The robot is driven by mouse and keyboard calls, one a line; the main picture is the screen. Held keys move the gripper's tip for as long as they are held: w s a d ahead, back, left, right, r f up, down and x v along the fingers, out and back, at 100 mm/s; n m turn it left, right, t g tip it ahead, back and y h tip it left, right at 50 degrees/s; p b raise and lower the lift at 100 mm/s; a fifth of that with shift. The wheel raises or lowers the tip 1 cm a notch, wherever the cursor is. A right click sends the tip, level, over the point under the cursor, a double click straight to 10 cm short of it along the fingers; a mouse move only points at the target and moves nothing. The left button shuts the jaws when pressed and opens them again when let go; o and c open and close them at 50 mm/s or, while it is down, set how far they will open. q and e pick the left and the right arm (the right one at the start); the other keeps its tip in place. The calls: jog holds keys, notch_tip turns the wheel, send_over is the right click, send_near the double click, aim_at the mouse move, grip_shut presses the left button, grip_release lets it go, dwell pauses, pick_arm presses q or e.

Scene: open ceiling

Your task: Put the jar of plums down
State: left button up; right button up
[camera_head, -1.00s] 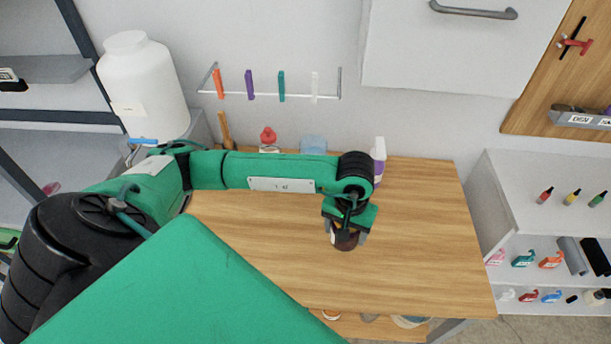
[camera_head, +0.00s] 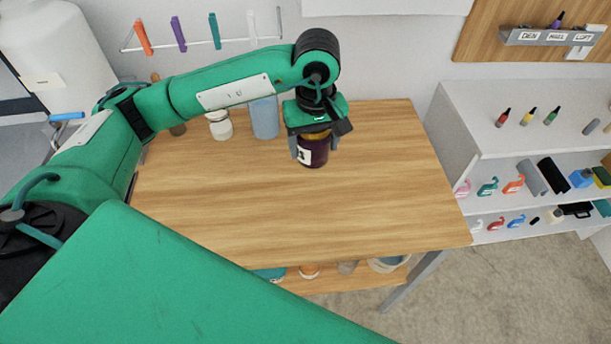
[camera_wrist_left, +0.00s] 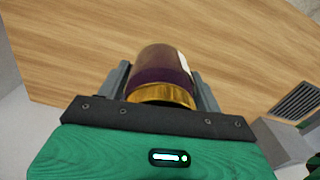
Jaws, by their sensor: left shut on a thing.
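The jar of plums (camera_head: 314,152) is dark purple with a pale label and a gold lid. My left gripper (camera_head: 313,150) is shut on it, its fingers on either side, with the jar upright over the back right part of the wooden table (camera_head: 290,215). In the left wrist view the jar (camera_wrist_left: 165,65) sits between the two fingers of the gripper (camera_wrist_left: 162,85), lid towards the camera. Whether the jar's base touches the table top, I cannot tell. My right gripper is not in view.
A white jar (camera_head: 219,125) and a translucent blue container (camera_head: 265,118) stand at the table's back. A white shelf unit (camera_head: 500,135) with small bottles stands to the right. The table's middle and front are clear. Several items sit on a lower shelf under the table.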

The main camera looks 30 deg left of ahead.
pick_arm(q)
notch_tip(320, 180, down, 10)
jog(key=shift+f+p, duration=0.1)
jog(key=shift+p, duration=0.9)
notch_tip(320, 180, down, 4)
jog(key=shift+r+p, duration=0.1)
jog(key=shift+p, duration=0.45)
jog(key=shift+f, duration=0.25)
jog(key=o, duration=0.9)
jog(key=shift+b, duration=0.3)
jog(key=o, duration=0.5)
